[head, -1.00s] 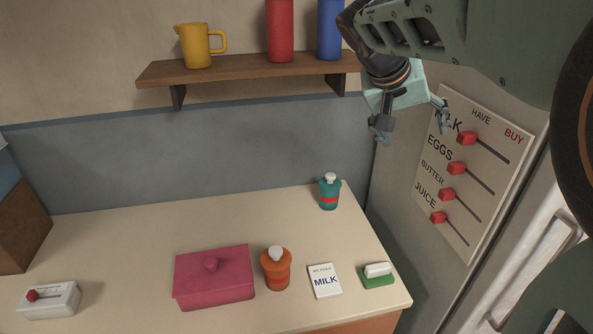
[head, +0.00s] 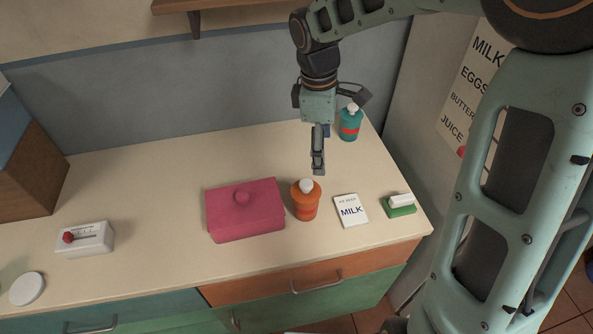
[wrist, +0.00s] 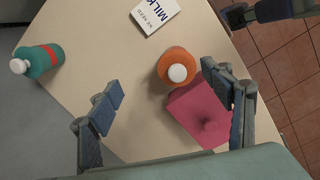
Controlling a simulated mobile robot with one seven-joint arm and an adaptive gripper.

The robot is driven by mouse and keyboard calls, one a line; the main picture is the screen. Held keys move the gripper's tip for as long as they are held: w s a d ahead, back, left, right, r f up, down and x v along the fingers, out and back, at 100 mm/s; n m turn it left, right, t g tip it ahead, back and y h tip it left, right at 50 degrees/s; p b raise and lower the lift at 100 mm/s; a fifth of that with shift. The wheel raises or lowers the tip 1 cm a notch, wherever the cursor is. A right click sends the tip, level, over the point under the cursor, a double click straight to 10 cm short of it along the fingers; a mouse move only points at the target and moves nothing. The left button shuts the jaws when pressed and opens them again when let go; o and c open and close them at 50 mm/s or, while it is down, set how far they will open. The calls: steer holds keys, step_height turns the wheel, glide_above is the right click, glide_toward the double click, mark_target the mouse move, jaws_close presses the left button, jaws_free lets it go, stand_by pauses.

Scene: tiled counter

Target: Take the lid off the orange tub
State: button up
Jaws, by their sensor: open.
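The orange tub (head: 306,205) stands upright on the counter, with a white knob-like top (head: 306,186). In the wrist view the tub (wrist: 171,58) shows from above with its white top (wrist: 177,73), ahead of the fingers and closer to the right one. My gripper (head: 317,168) is above and slightly behind the tub in the head view, pointing down and apart from it. In the wrist view my gripper (wrist: 165,95) is open and empty, its two fingers wide apart. Whether the white top is a separate lid I cannot tell.
A pink lidded box (head: 245,215) stands just left of the tub. A milk card (head: 351,210) and a green-and-white sponge-like block (head: 400,205) lie to the right. A teal bottle (head: 350,124) stands behind. The counter's back left (head: 150,170) is clear.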

steer(key=s+a+f+n+y, duration=0.1)
steer(key=s+a+n, duration=0.1)
steer(key=a, duration=0.1)
glide_above(307, 183)
steer(key=shift+n+g, duration=0.3)
steer(key=f, duration=0.4)
steer(key=shift+s+a+f, duration=0.1)
steer(key=shift+a+f, duration=0.1)
steer(key=shift+f, duration=0.2)
steer(key=shift+w+d+f, duration=0.1)
steer(key=shift+f, duration=1.35)
steer(key=shift+w+d+f, duration=0.1)
steer(key=shift+f, duration=1.35)
steer(key=shift+c, duration=0.4)
steer(key=c, duration=1.6)
steer(key=shift+s, duration=0.1)
steer(key=shift+c, duration=0.2)
